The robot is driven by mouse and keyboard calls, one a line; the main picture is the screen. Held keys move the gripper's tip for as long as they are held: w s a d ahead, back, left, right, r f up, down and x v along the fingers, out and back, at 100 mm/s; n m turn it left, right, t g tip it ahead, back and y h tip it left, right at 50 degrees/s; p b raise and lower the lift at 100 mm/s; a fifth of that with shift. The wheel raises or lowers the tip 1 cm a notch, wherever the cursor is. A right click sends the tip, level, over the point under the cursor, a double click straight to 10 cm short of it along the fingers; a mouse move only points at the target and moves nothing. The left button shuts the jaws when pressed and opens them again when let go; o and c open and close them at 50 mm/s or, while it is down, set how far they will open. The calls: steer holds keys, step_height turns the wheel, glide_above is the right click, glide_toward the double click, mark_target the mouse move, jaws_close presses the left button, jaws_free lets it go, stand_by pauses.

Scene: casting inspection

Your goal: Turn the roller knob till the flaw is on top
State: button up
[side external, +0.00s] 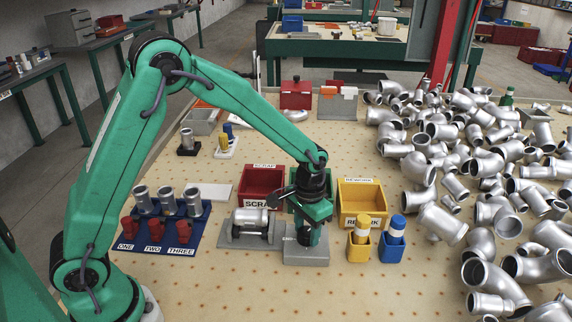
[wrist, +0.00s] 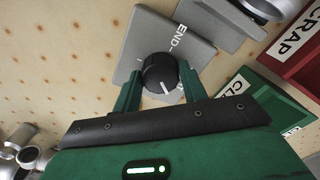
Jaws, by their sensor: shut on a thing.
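The black roller knob (wrist: 158,73) with a white pointer line sits on a grey block (wrist: 140,35) marked "END-", the rest of its lettering hidden. My gripper (wrist: 160,82) is shut on the knob, one green finger on each side. In the side external view my gripper (side external: 309,232) points down over the grey block (side external: 305,255) and hides the knob. A silver casting (side external: 250,219) lies on the grey roller stand (side external: 240,240) just left of the block. No flaw can be made out on the casting in either view.
A red SCRAP bin (side external: 262,187), a green bin (wrist: 262,95) and a yellow REWORK bin (side external: 361,198) stand behind. A blue rack (side external: 160,238) holds several castings at left. Yellow (side external: 358,250) and blue holders (side external: 391,246) stand at right. Loose pipe castings crowd the far right.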

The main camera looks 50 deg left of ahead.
mark_target(308, 232)
steer(key=shift+w+d, duration=0.1)
steer(key=shift+d, duration=0.15)
steer(key=o, duration=1)
steer(key=shift+a, duration=0.1)
step_height(308, 232, up, 7)
steer(key=shift+r, duration=0.45)
